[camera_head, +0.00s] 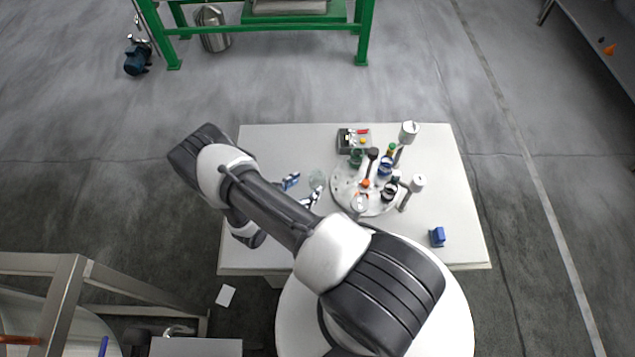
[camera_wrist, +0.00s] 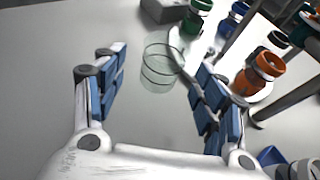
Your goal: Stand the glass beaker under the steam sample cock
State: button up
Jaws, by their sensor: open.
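The glass beaker (camera_head: 317,180) is clear and stands upright on the white table, just left of the round white tray. In the wrist view the beaker (camera_wrist: 161,66) shows ahead of my gripper (camera_wrist: 158,80), roughly between the tips of the blue-padded fingers. My gripper (camera_head: 302,190) is open, low over the table with its fingers spread, and holds nothing. From these views I cannot tell whether the fingertips reach past the beaker's near wall. I cannot make out the steam sample cock in either view.
The round tray (camera_head: 343,199) carries several capped bottles and posts close to the beaker's right. A dark box (camera_head: 347,143) sits behind, and a blue item (camera_head: 437,237) at front right. The table (camera_head: 285,140) is clear behind the beaker. A green frame (camera_head: 260,28) stands beyond.

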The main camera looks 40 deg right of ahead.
aim_at(312, 183)
jog(key=x, duration=0.4)
jog(key=b+x, duration=0.1)
jog(key=x, duration=0.1)
jog(key=shift+s+d, duration=0.2)
jog(key=shift+d, duration=0.15)
jog(key=shift+c, duration=0.5)
jog(key=c, duration=1.1)
jog(key=shift+r, duration=0.1)
